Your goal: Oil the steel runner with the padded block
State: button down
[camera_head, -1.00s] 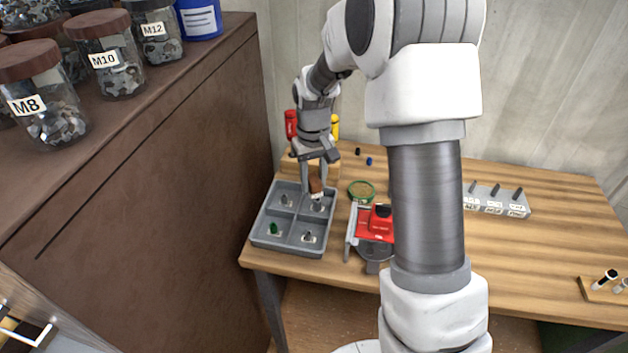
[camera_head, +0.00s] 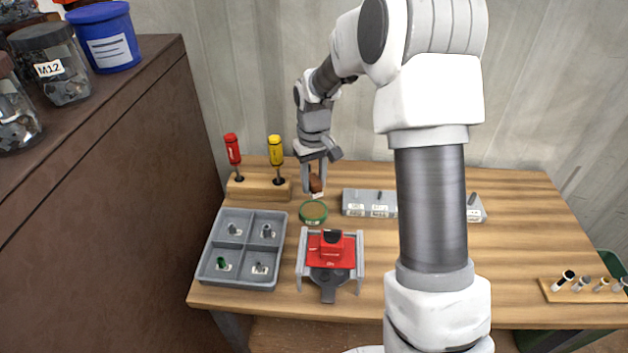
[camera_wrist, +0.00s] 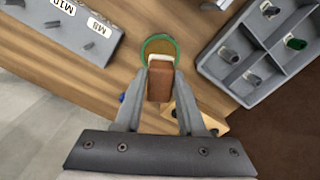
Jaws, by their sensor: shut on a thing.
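My gripper (camera_head: 315,190) is shut on the padded block (camera_head: 316,184), a small brown block with a whitish pad at its lower end. The block also shows between the fingers in the wrist view (camera_wrist: 160,84), its pale pad pointing away from the wrist. In the head view the block is held just above and behind a round green-rimmed dish (camera_head: 313,221); in the wrist view the pad overlaps the dish, and contact cannot be told. Grey rails (camera_head: 301,266) flank a red slide-like piece (camera_head: 332,250) at the front; these look like the steel runner.
A grey four-compartment tray (camera_head: 243,243) with small parts is at left. A wooden stand (camera_head: 258,190) holds red and yellow screwdrivers. A grey labelled rack (camera_head: 369,203) is right of the gripper. A brown cabinet (camera_head: 100,190) bounds the left. Table space right of the rails is partly hidden.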

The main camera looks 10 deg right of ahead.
aim_at(313, 211)
jog(key=shift+f+b, duration=1.95)
jog(key=shift+f, duration=1)
jog(key=shift+f+b, duration=0.35)
jog(key=shift+f, duration=0.2)
jog(key=shift+r, duration=0.1)
jog(key=shift+r+p, duration=2.45)
jog(key=shift+r, duration=1)
